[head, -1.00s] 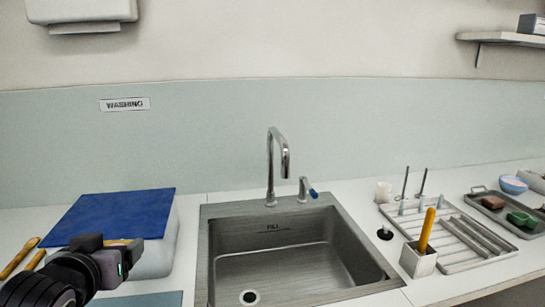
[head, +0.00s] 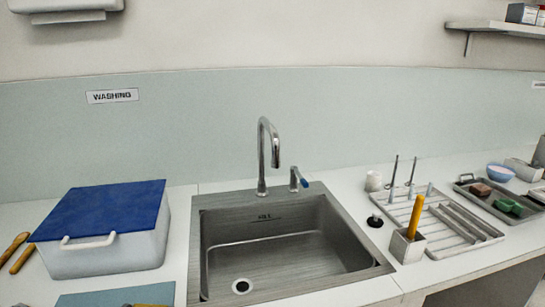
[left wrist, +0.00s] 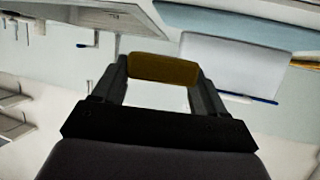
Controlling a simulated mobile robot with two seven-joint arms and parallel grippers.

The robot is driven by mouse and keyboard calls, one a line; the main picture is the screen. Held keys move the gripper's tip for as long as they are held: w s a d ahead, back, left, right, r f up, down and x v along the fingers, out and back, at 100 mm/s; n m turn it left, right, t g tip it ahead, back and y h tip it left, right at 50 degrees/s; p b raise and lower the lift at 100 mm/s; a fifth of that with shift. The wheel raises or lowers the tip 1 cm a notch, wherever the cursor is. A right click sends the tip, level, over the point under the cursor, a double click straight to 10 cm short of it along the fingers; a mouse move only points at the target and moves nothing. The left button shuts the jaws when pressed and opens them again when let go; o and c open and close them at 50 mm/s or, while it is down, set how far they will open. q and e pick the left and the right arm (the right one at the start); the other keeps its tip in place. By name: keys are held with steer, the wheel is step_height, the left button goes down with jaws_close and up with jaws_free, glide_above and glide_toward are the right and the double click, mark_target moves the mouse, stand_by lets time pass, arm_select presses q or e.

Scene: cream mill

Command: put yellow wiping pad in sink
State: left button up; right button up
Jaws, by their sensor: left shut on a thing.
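The yellow wiping pad (left wrist: 163,69) is gripped between the two fingers of my left gripper (left wrist: 163,78) in the left wrist view. My left gripper is shut on it, with a finger at each end of the pad. The steel sink (head: 217,289) is at the bottom middle of the head view, below a tall faucet (head: 263,150), and its basin looks empty with a drain at the bottom left. A yellowish sliver shows at the bottom edge of the head view, left of the sink; I cannot tell what it is. My right gripper is not in view.
A white tub (head: 110,258) with a blue lid (head: 100,208) stands left of the sink. A pale blue mat (head: 100,298) lies in front of it. Right of the sink are a small holder (head: 407,247) with a yellow-handled tool, a drying rack (head: 460,238) and a grey tray (head: 465,186).

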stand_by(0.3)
arm_select(q)
steer(key=w+a+r+n+y, duration=0.1)
steer(key=w+a+r, duration=0.2)
steer(key=r, duration=0.4)
steer(key=w+a+r+n+y, duration=0.1)
steer(key=w+a+r+y, duration=0.1)
steer(key=a+r, duration=0.4)
steer(key=shift+w+r+n+g, duration=0.3)
steer(key=shift+w+r+n, duration=0.1)
steer(key=shift+w+r, duration=0.4)
steer(key=shift+s, duration=0.1)
step_height(320, 180, down, 20)
steer(key=shift+r, duration=0.2)
